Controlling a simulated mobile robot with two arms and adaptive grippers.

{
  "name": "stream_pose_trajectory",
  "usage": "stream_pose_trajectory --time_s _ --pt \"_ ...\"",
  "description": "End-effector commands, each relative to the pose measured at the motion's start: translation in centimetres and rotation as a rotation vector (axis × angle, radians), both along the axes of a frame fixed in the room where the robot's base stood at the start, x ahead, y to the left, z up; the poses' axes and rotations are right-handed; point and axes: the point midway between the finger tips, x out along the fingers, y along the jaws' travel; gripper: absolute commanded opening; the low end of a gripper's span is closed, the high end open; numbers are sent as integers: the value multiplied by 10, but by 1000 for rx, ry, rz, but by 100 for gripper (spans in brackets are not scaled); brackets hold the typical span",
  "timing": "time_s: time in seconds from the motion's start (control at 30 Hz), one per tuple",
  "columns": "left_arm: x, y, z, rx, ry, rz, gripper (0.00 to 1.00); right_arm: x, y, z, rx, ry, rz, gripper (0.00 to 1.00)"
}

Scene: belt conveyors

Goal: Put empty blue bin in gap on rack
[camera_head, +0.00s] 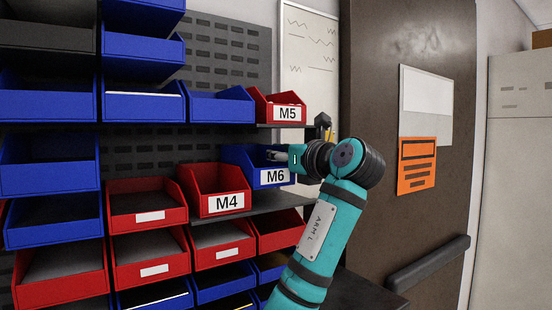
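A blue bin labelled M6 (265,173) stands at the right end of the rack's middle row, beside the red bin M4 (215,192). It looks level, and no contents show in the part I can see. My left gripper (275,156) is at the upper front of the blue bin, with its fingers pointing left over the bin. Whether the fingers grip the rim or only sit beside it is too small to tell. My arm hides the bin's right side. I cannot make out a clear empty slot in this row. My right gripper is not in view.
A red bin M5 (280,106) stands above on the upper shelf, with blue bins to its left. A perforated dark panel (228,55) backs the rack. A brown door (410,60) with a push bar (430,262) is at right.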

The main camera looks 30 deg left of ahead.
Motion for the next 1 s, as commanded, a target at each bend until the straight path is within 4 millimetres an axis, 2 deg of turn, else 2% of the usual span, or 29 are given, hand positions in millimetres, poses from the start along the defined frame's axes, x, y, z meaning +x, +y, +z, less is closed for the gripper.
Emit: stream_pose_trajectory --time_s 0.17,0.37,0.77,1.0 --pt "3 5 -6 2 1 -2 0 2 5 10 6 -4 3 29" --pt "3 5 -29 2 4 -2 0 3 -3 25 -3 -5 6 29" --pt "2 5 -38 1 1 -1 0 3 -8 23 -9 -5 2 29" --pt "2 5 -38 0 1 -1 29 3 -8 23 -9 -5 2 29"
